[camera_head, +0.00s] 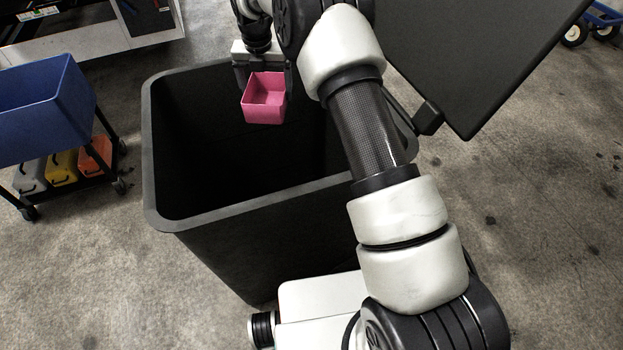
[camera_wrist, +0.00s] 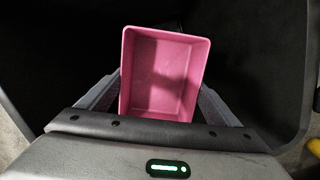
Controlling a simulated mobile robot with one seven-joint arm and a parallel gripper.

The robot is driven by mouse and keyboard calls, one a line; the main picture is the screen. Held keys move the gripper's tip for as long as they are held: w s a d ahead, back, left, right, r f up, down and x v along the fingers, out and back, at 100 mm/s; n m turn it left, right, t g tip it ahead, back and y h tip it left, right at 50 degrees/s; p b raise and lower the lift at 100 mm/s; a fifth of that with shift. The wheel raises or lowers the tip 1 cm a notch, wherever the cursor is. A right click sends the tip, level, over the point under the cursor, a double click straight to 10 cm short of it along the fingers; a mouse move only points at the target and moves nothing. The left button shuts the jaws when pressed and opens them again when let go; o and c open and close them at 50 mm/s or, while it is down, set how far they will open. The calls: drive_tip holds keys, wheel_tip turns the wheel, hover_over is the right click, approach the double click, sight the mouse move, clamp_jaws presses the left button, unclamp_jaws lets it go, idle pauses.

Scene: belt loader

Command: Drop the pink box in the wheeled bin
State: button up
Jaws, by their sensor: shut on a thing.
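The pink box (camera_head: 264,111) is a small open-topped box, and it looks empty. My gripper (camera_head: 262,80) is shut on it and holds it over the mouth of the wheeled bin (camera_head: 250,198). The bin is large, dark and open, with its lid tilted up on the right. In the wrist view the pink box (camera_wrist: 160,78) sits between my two fingers (camera_wrist: 160,100), with the dark inside of the bin around and below it. The bin's rim (camera_wrist: 295,140) shows at the right. The bin's floor is too dark to make out.
The raised dark lid (camera_head: 465,50) stands close to my arm on the right. A cart with a blue tub (camera_head: 40,118) and several coloured cases stands at the left. A blue wheeled cart (camera_head: 603,22) is at the far right.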

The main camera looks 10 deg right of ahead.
drive_tip(key=shift+f+b, duration=0.4)
drive_tip(key=shift+f, duration=0.55)
drive_tip(key=o, duration=1)
drive_tip(key=r, duration=0.5)
drive_tip(key=s+r, duration=0.1)
drive_tip(key=r, duration=0.5)
drive_tip(key=s+r, duration=0.1)
drive_tip(key=r, duration=0.5)
drive_tip(key=shift+s+a+r+p, duration=0.2)
drive_tip(key=shift+s+a+p, duration=0.05)
drive_tip(key=shift+a+p, duration=0.05)
